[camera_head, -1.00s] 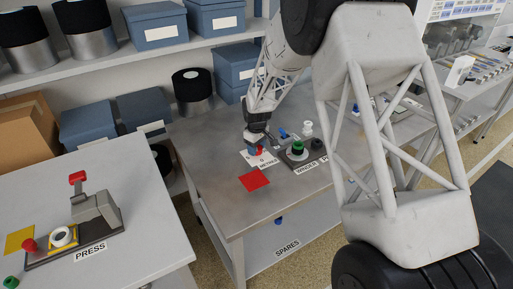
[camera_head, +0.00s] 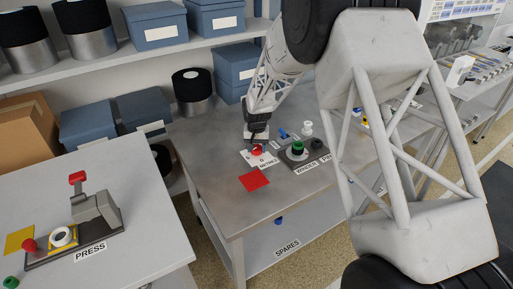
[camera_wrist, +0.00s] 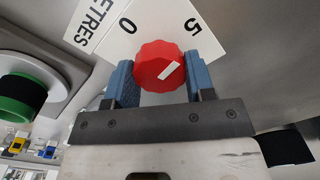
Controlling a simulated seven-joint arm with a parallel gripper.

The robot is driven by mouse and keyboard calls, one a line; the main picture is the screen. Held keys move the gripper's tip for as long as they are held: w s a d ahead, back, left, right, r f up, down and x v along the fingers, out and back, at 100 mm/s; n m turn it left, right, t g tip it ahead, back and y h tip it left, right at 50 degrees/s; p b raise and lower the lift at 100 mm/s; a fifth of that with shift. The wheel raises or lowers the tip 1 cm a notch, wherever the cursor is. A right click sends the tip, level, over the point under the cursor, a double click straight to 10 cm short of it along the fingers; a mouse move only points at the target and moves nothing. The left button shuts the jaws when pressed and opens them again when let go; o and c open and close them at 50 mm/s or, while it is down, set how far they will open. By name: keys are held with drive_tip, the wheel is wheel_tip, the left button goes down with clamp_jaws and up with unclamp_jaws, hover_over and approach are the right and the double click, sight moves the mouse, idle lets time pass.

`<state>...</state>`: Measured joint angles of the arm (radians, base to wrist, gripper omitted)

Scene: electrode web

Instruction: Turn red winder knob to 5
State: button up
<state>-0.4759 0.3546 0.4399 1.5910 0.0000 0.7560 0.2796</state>
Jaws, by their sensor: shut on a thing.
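The red winder knob (camera_wrist: 150,58) sits on a white dial plate marked 0 and 5 (camera_wrist: 205,42) in the wrist view. My gripper (camera_wrist: 161,70) has one blue finger on each side of the knob and is shut on it. In the head view, the knob (camera_head: 257,150) is small below my gripper (camera_head: 257,143), on the METRES plate (camera_head: 267,161). The head view is too small to read the knob's mark.
A winder unit with a green-topped spool (camera_head: 298,148) stands just right of the knob. A red square (camera_head: 255,180) lies in front of it on the grey table (camera_head: 215,190). A press (camera_head: 95,212) stands on the left table.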

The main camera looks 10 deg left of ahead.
sight(257, 147)
drive_tip(key=shift+m, duration=1)
drive_tip(key=o, duration=0.9)
drive_tip(key=shift+r, duration=0.15)
drive_tip(key=shift+r, duration=3.75)
